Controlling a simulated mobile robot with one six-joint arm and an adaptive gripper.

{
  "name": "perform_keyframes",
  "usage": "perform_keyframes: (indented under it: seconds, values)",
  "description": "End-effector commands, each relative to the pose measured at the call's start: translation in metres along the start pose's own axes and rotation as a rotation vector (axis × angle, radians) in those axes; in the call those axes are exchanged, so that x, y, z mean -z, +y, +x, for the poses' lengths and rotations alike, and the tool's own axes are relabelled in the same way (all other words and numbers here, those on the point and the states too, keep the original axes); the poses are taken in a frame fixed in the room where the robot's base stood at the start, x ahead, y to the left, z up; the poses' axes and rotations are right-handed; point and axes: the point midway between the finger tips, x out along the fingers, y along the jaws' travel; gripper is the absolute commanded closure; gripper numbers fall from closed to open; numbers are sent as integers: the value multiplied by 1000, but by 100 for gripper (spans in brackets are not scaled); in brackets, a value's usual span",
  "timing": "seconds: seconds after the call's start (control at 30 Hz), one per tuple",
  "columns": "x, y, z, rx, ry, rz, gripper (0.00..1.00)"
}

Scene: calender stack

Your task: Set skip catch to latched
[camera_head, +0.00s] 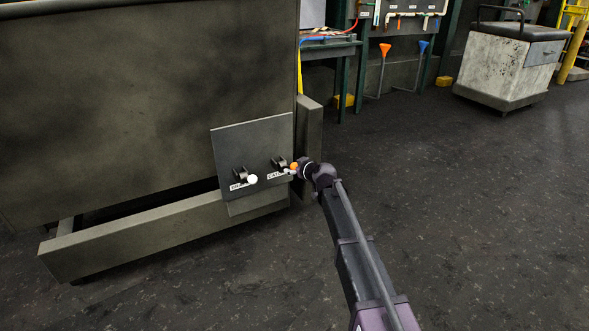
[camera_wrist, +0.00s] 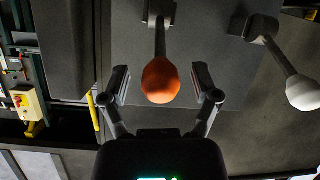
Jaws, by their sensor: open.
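The catch is a small lever with an orange knob (camera_head: 294,167) on a dark panel (camera_head: 228,143) at the end of the large dark machine. A label, partly covered, sits beneath it. In the wrist view the orange knob (camera_wrist: 160,82) hangs on a dark stem between the two fingers of my open gripper (camera_wrist: 160,86). There is a gap on both sides and no finger appears to touch it. In the head view my gripper (camera_head: 299,169) is at the knob, its fingers hard to make out.
A second lever with a white knob (camera_head: 252,179) is on the same panel, left of the orange one; it also shows in the wrist view (camera_wrist: 303,93). A low beam (camera_head: 150,225) runs along the machine. A wheeled skip (camera_head: 505,65) stands far right. The floor between is clear.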

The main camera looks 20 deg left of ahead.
Motion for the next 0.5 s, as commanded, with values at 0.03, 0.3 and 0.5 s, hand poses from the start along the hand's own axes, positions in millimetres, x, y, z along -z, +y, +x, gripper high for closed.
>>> perform_keyframes:
  seconds: [0.03,0.3,0.5]
  values:
    - [0,0,0,0,0,0,21]
    - [0,0,0,0,0,0,62]
    - [0,0,0,-1,0,1,100]
